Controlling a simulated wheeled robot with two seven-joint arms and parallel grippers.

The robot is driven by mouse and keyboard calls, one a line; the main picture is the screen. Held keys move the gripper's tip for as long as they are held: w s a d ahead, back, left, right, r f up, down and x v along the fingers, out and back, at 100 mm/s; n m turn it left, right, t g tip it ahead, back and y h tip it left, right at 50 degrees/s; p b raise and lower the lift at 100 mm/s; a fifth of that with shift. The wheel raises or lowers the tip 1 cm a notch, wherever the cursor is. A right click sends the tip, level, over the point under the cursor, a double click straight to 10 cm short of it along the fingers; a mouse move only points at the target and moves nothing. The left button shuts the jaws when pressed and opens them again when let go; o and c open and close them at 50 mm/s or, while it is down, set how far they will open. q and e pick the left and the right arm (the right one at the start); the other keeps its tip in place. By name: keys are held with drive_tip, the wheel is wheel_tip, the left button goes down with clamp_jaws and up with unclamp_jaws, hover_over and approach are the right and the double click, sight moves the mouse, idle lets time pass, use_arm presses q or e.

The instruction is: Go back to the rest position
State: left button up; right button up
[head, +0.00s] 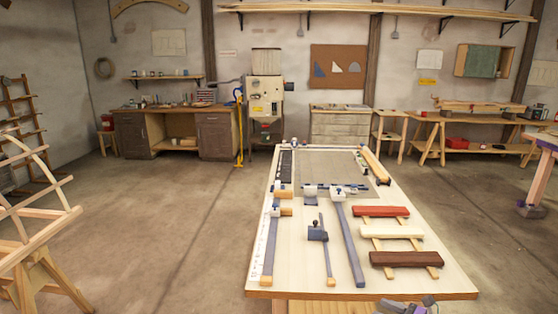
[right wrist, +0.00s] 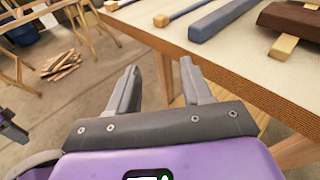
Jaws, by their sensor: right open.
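My right gripper (right wrist: 160,66) is open and empty beside the near edge of the worktable in the right wrist view. In the head view only a part of it (head: 405,307) shows at the bottom edge, in front of the table. The worktable (head: 450,281) carries blue-grey bars, clamps and laths. A dark piece with some purple shows at the left edge of the right wrist view; it looks like part of my left gripper (right wrist: 10,132), cut off by the frame. My left gripper does not show in the head view.
On the table lie a red block (head: 381,211), a cream block (head: 392,232) and a dark brown block (head: 404,258) across two light laths. A wooden frame on a trestle (head: 38,275) stands at the left. The floor (head: 170,225) between them is clear.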

drive_tip(key=s+a+f+n+g+h+p, duration=0.15)
drive_tip(key=s+a+f+n+g, duration=0.3)
drive_tip(key=s+a+f, duration=0.45)
drive_tip(key=s+a+f+n+g+h, duration=0.35)
drive_tip(key=s+a+f+n, duration=0.35)
drive_tip(key=f, duration=0.4)
drive_tip(key=s+a+f+n+g+h, duration=0.1)
drive_tip(key=s+a+n, duration=0.2)
drive_tip(key=s+n, duration=0.3)
drive_tip(key=s+a+f+n+g+h, duration=0.1)
drive_tip(key=s+n, duration=0.5)
drive_tip(key=s, duration=0.6)
drive_tip(key=shift+s+a+f+p, duration=0.3)
drive_tip(key=shift+a+f, duration=0.25)
drive_tip(key=shift+a, duration=0.4)
